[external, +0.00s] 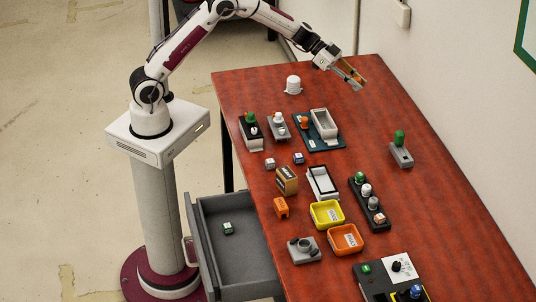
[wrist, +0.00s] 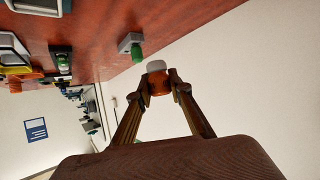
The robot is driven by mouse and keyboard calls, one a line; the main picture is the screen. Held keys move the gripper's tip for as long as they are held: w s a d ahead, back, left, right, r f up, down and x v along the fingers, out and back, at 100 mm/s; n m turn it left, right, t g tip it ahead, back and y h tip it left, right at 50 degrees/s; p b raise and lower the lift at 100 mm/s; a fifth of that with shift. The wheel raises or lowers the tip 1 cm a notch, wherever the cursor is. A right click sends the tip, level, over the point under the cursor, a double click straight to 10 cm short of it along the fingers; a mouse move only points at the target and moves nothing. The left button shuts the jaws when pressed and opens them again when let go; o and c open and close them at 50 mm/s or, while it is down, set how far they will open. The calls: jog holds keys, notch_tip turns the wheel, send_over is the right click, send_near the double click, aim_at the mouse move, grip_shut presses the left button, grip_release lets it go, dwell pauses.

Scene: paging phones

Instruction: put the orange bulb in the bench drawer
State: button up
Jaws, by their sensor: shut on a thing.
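My gripper (external: 352,76) is raised over the far end of the red-brown bench. In the wrist view my gripper (wrist: 161,88) is shut on the orange bulb (wrist: 158,84), which has a pale grey-white end pointing away from me. In the external view the bulb is small and mostly hidden by the fingers. The grey bench drawer (external: 205,246) stands pulled open at the bench's near left side, well below and left of my gripper. A small cube (external: 228,228) with white and green faces lies in the drawer, with bare floor around it.
A green bulb stands in a grey block (external: 401,156) on the bench's right. A white domed object (external: 293,84) stands at the back. Several holders, yellow (external: 326,213) and orange (external: 346,239) trays, and small cubes crowd the middle. A control box (external: 390,285) is at the front.

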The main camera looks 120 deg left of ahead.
jog(key=w+d+r+m+h, duration=0.1)
jog(key=w+d, duration=0.2)
jog(key=d, duration=0.6)
jog(key=w+d+m+h, duration=0.1)
jog(key=w+d, duration=0.3)
jog(key=d, duration=0.5)
jog(key=m+g+h, duration=0.3)
jog(key=m+h, duration=0.3)
jog(key=m, duration=0.1)
send_over(242, 258)
notch_tip(242, 258, down, 3)
notch_tip(242, 258, down, 15)
jog(key=shift+f, duration=0.15)
jog(key=shift+f, duration=2.9)
